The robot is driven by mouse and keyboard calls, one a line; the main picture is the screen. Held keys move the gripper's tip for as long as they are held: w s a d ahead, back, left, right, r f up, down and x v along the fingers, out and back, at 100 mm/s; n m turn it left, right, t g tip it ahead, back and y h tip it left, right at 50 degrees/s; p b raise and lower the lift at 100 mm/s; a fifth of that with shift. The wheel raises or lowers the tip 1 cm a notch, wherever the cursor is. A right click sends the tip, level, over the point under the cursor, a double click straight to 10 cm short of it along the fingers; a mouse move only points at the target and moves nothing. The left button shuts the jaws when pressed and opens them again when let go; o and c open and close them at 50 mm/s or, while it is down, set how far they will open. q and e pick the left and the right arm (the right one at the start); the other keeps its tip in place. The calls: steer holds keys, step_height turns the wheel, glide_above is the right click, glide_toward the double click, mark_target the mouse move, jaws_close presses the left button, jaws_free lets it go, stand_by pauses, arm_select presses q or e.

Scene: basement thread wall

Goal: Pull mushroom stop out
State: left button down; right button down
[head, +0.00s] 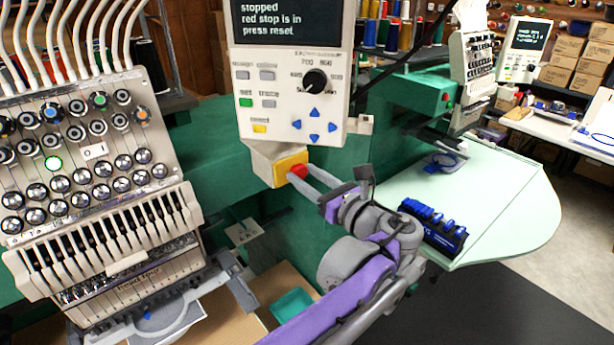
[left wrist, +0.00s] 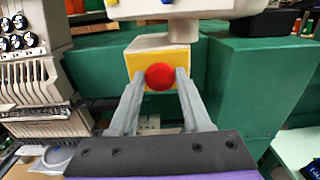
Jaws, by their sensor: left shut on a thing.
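The red mushroom stop (head: 299,171) sits on a yellow plate (head: 285,163) on a box below the control panel. My left gripper (head: 296,175) reaches it from the lower right. In the left wrist view the red stop (left wrist: 160,76) shows as a round face between the two grey fingertips (left wrist: 161,78), one on each side. The fingers are shut on the stop, which is still at the yellow plate. How far it stands out from the plate cannot be told. My right gripper is not in view.
The control panel (head: 292,85) hangs just above, its screen (head: 290,20) reading "stopped, red stop is in, press reset". The embroidery head (head: 90,180) stands at the left. A pale green table (head: 500,190) with a blue rack (head: 432,226) is at the right.

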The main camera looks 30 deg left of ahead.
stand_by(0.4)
arm_select(q)
steer(key=shift+s+d, duration=0.2)
steer(key=shift+d, duration=0.2)
steer(key=shift+f, duration=0.1)
steer(key=c, duration=0.6)
jaws_free()
steer(key=shift+o, duration=1.2)
steer(key=shift+d, duration=0.2)
steer(key=shift+a, duration=0.1)
